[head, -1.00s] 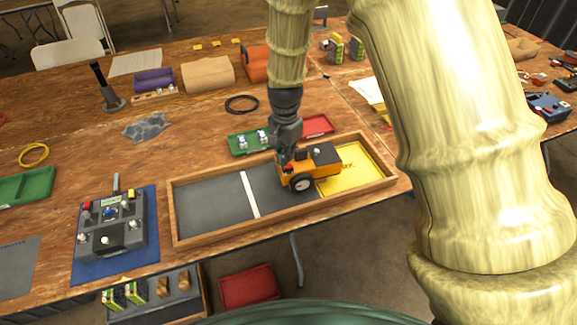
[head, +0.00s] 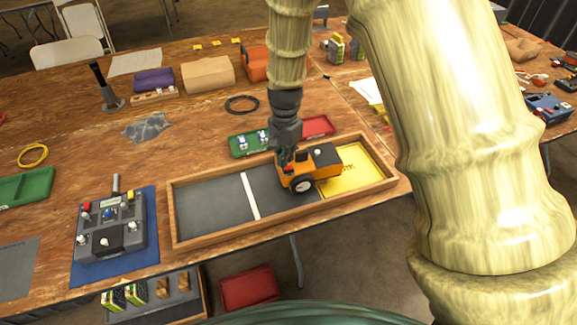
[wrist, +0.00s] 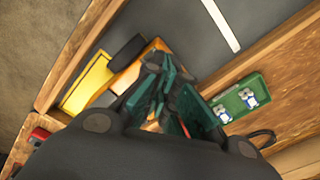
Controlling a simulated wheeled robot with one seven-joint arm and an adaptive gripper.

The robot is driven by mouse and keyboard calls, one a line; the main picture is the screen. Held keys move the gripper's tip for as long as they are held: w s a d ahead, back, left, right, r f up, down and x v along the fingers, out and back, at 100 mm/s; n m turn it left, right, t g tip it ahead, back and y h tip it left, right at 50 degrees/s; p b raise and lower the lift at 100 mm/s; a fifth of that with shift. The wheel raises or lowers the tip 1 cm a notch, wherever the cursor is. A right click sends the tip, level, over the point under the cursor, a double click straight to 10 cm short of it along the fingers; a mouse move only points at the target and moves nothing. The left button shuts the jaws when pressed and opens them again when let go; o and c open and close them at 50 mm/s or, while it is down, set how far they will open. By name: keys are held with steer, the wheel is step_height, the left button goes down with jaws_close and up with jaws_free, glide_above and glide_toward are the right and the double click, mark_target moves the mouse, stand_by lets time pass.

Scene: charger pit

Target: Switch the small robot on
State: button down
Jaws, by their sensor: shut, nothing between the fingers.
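The small robot (head: 314,164) is an orange, wheeled vehicle with a black top panel and a pale knob on it. It stands in the wooden-rimmed pit, partly on the yellow area. It also shows in the wrist view as an orange body (wrist: 127,78) with a dark wheel. My gripper (head: 285,160) points down at its left end, fingers shut and empty. In the wrist view my gripper (wrist: 165,100) covers part of the robot. A small red part by the fingertips shows in the head view. Whether the fingers touch the robot, and its switch state, I cannot tell.
The pit's wooden rim (head: 215,235) surrounds a dark floor with a white line. A grey controller (head: 110,225) lies on a blue mat at left. A green tray (head: 243,150) with small white-blue parts and a red tray (head: 318,126) sit behind the pit.

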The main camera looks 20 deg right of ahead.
steer(key=shift+f+b, duration=0.4)
steer(key=shift+f, duration=0.75)
stand_by(1.3)
steer(key=shift+r, duration=0.15)
steer(key=shift+r+p, duration=3)
steer(key=shift+r, duration=0.4)
